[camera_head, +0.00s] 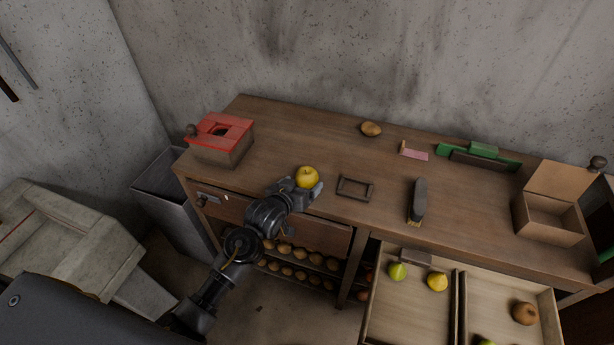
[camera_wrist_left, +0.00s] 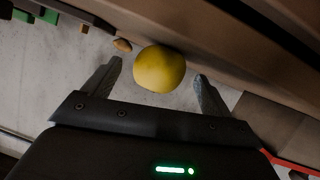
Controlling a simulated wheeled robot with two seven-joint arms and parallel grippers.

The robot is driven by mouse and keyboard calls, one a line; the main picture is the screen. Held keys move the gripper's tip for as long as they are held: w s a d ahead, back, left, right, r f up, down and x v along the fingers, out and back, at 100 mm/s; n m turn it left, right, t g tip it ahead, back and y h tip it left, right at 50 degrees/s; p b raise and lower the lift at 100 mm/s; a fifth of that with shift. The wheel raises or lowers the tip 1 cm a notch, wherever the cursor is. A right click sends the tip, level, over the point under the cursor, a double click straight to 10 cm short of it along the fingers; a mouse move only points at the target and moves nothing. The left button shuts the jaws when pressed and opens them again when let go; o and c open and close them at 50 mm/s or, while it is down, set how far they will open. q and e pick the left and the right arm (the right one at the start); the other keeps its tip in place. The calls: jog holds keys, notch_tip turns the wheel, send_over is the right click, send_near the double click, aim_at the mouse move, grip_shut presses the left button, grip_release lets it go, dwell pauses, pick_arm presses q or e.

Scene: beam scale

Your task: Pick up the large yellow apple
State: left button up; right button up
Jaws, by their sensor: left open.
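The large yellow apple (camera_head: 308,175) sits on the wooden workbench near its front edge, left of the middle. My left gripper (camera_head: 303,186) is open at the apple, with a finger on either side of its near part. In the left wrist view the apple (camera_wrist_left: 160,68) shows between the two open fingertips, with visible gaps on both sides. I cannot tell how deep the apple lies between the fingers. My right gripper is not in view.
On the workbench (camera_head: 300,130) stand a red-topped box (camera_head: 222,137), a small dark frame (camera_head: 355,188), a brush (camera_head: 417,201), a brown round item (camera_head: 371,129) and an open box (camera_head: 550,216). An open drawer (camera_head: 380,325) holds a smaller yellow fruit (camera_head: 437,281) and others.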

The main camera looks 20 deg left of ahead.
aim_at(303, 183)
pick_arm(q)
jog(key=shift+x, duration=1.5)
jog(key=c, duration=1.2)
jog(key=shift+o, duration=0.2)
jog(key=shift+r, duration=0.1)
jog(key=shift+r, duration=0.5)
jog(key=s+a+r, duration=0.5)
jog(key=s+r, duration=0.7)
jog(key=s, duration=0.1)
jog(key=shift+b, duration=0.45)
